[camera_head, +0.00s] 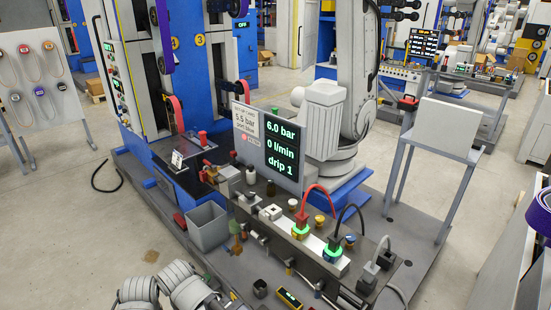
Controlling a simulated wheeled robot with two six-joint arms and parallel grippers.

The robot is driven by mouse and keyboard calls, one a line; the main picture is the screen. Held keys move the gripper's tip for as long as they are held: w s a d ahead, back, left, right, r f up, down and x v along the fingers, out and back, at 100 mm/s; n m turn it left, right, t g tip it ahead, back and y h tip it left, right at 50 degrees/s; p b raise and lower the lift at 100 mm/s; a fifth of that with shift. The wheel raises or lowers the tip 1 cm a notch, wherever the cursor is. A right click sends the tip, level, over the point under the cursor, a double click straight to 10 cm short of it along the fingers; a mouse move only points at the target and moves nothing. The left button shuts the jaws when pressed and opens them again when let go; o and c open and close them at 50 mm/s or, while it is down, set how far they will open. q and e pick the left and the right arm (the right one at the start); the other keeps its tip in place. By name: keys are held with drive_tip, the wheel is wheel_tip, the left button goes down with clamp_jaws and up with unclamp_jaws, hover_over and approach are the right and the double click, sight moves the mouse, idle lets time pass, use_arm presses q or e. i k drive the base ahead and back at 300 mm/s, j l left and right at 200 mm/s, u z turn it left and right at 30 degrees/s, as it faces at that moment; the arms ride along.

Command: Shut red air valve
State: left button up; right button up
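Several small red parts stand along the fixture bench, and I cannot tell for sure which is the red air valve. One red knob (203,138) stands on the dark platform at the back left. A red plug (301,217) with a red hose is seated in a green-lit port. The display (268,148) reads 6.0 bar, 0 l/min, drip 1. White ribbed arm parts of mine show at the bottom left, below the bench. Neither gripper's fingertips can be seen.
A grey bin (207,227) stands left of the bench. A set-up card (245,121) reads 5.5 bar, port blue. A black hose ends in a second green-lit port (332,252). A grey plug (368,275) sits farther right. Open floor (75,240) lies at left.

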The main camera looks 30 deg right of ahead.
sight(215, 168)
drive_tip(key=z, duration=0.95)
drive_tip(key=i+j+z, duration=0.15)
drive_tip(key=z, duration=0.2)
drive_tip(key=i+j+z, duration=0.15)
drive_tip(key=j+z, duration=0.2)
drive_tip(key=i+j+z, duration=0.1)
drive_tip(key=z, duration=0.25)
drive_tip(key=i+j+z, duration=0.1)
drive_tip(key=j, duration=0.55)
drive_tip(key=i+j+z, duration=0.15)
drive_tip(key=j, duration=0.45)
drive_tip(key=j+z, duration=0.1)
drive_tip(key=j, duration=0.55)
